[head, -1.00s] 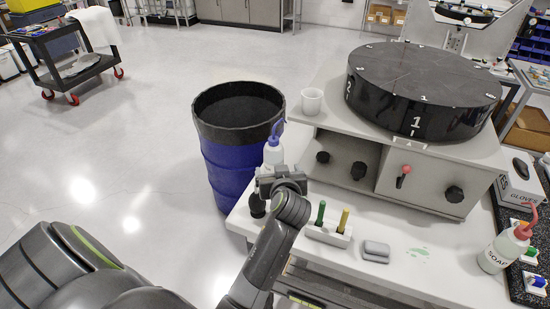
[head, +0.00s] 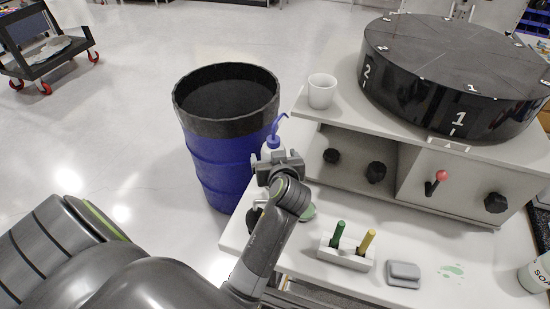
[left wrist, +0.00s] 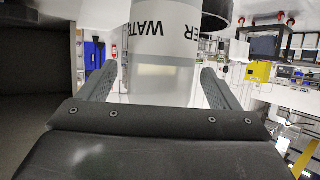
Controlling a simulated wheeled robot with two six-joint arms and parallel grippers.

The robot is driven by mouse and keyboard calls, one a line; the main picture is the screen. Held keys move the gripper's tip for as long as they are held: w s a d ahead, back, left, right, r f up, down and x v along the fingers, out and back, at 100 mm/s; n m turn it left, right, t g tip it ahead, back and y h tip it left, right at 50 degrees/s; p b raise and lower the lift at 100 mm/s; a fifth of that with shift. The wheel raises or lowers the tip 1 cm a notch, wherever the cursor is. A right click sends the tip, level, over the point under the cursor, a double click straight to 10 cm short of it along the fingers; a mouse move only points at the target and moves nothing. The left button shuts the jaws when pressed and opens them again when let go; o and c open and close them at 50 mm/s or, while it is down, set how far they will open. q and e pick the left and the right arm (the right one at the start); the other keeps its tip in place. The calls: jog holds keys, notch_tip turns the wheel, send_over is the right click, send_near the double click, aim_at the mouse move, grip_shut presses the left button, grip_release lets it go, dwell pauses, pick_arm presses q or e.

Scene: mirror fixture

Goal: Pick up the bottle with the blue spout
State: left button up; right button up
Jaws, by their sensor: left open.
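The white bottle with the blue spout (head: 270,146) stands on the bench's left part, beside the blue drum; its lower body is hidden behind my left gripper. In the left wrist view its pale body (left wrist: 165,50) with the printed letters "WAT" and "ER" fills the middle, between the two fingers. My left gripper (head: 277,168) is open around the bottle, with a finger on each side; the wrist view (left wrist: 160,80) shows light gaps near the fingertips. I cannot tell whether either finger touches it. My right gripper is not in view.
A blue drum with a black rim (head: 185,122) stands left of the bench. A white cup (head: 321,91) sits on the raised shelf beside the black turntable (head: 440,60). A marker holder (head: 345,258) and a grey block (head: 403,274) lie right of my arm.

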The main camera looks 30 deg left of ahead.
pick_arm(q)
jog(key=shift+s+d+r, duration=0.1)
jog(key=shift+s+r, duration=0.15)
jog(key=shift+s, duration=0.1)
jog(key=shift+c, duration=0.4)
jog(key=shift+s+d+r, duration=0.2)
jog(key=shift+s+d, duration=0.05)
jog(key=shift+d, duration=0.2)
jog(key=c, duration=0.7)
jog(key=shift+w+a, duration=0.1)
jog(key=shift+a, duration=0.05)
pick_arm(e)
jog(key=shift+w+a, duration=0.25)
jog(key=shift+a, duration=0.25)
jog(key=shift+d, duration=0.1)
